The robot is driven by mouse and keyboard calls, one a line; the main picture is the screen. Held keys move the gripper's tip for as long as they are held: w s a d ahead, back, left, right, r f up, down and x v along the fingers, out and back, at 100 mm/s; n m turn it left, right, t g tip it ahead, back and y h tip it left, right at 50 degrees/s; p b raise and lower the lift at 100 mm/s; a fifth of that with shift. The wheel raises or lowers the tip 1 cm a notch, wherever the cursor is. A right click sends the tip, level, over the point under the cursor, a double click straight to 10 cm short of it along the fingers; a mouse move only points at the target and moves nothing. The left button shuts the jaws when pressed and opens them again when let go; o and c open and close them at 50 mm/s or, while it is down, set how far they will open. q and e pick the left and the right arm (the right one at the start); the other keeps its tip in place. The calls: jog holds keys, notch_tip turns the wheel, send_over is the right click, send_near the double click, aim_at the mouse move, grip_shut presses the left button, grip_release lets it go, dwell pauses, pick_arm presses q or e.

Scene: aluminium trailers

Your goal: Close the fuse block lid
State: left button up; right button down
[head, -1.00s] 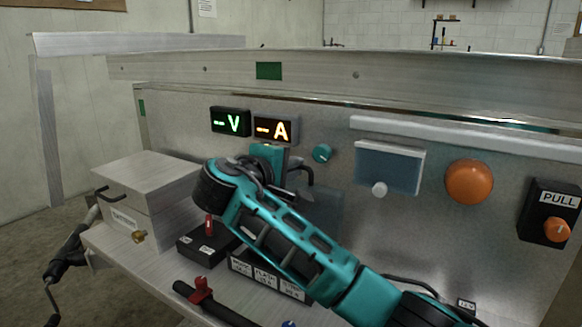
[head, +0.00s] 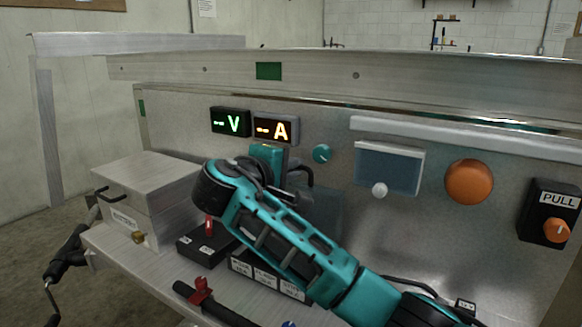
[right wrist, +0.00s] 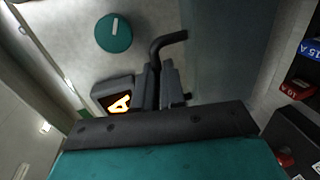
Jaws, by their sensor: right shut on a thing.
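The fuse block (head: 291,289) is a dark box with white labels on the bench, partly hidden behind my right arm. Its lid (head: 326,212) looks like a bluish see-through panel standing up behind it against the metal wall. In the right wrist view the lid (right wrist: 232,50) is a grey translucent sheet beside the black hooked handle (right wrist: 168,42). My right gripper (head: 290,188) is at this handle; in the right wrist view its fingers (right wrist: 160,88) are shut on it. The fuses (right wrist: 303,74) show blue and red at the right edge. My left gripper is not in view.
A metal battery box (head: 150,200) stands left. A dark box with a red post (head: 208,228) sits beside the fuse block. On the wall are lit displays (head: 230,122), a teal knob (head: 322,153), a blue panel (head: 388,168) and an orange dome (head: 469,181).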

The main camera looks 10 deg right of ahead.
jog(key=s+a+f+t+h+p, duration=0.1)
jog(key=s+a+f+t, duration=0.1)
jog(key=s+a+f, duration=0.2)
jog(key=shift+s+a+f+h, duration=0.3)
jog(key=shift+s+a+f, duration=0.1)
jog(key=shift+s, duration=1)
jog(key=shift+d, duration=0.1)
jog(key=c, duration=1.4)
grip_release()
jog(key=shift+w+f, duration=0.1)
jog(key=shift+o, duration=0.9)
